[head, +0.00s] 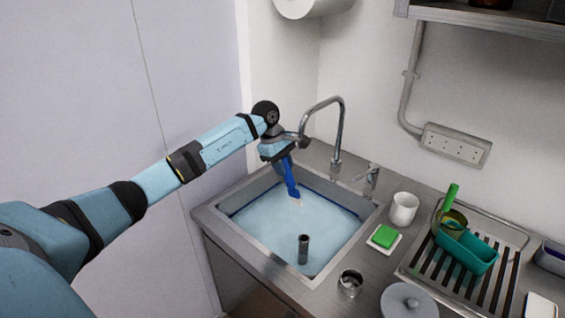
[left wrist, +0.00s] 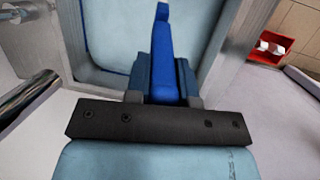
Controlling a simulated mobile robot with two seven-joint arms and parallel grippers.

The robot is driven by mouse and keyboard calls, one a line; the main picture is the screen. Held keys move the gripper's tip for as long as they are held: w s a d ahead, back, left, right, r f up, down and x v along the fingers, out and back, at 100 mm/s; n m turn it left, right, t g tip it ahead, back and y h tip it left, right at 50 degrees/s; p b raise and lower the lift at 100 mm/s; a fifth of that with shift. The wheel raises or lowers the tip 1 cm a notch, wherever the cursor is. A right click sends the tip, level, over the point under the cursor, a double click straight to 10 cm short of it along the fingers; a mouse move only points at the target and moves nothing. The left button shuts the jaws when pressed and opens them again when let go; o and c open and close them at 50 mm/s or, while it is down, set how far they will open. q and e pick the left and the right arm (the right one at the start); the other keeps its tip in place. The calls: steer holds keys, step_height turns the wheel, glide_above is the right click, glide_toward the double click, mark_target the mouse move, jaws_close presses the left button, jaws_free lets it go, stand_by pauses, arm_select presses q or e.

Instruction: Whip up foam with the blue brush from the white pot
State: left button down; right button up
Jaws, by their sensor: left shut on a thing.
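The blue brush (head: 291,181) points down into the water-filled sink, its lower end at the water by a small pale spot. My left gripper (head: 283,158) is shut on the brush above the far left part of the sink. In the left wrist view the brush (left wrist: 163,50) stands out between the fingers of my left gripper (left wrist: 163,95). The white pot (head: 404,208) stands upright on the counter right of the sink, with no brush showing in it. The water (head: 290,225) looks pale blue and mostly smooth. My right gripper is not in view.
A faucet (head: 341,125) arches at the sink's back edge, close to my left gripper. A dark upright pipe (head: 303,250) stands in the sink. A green sponge (head: 385,235), a metal cup (head: 350,282), a lid (head: 408,302) and a drying rack (head: 415,268) crowd the right counter.

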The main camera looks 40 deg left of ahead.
arm_select(q)
steer(key=shift+s+a+f+b, duration=0.8)
steer(key=shift+a+f, duration=1.15)
steer(key=shift+f, duration=0.6)
steer(key=b+x, duration=1)
steer(key=x, duration=0.3)
steer(key=shift+d+f, duration=0.15)
steer(key=shift+f, duration=0.05)
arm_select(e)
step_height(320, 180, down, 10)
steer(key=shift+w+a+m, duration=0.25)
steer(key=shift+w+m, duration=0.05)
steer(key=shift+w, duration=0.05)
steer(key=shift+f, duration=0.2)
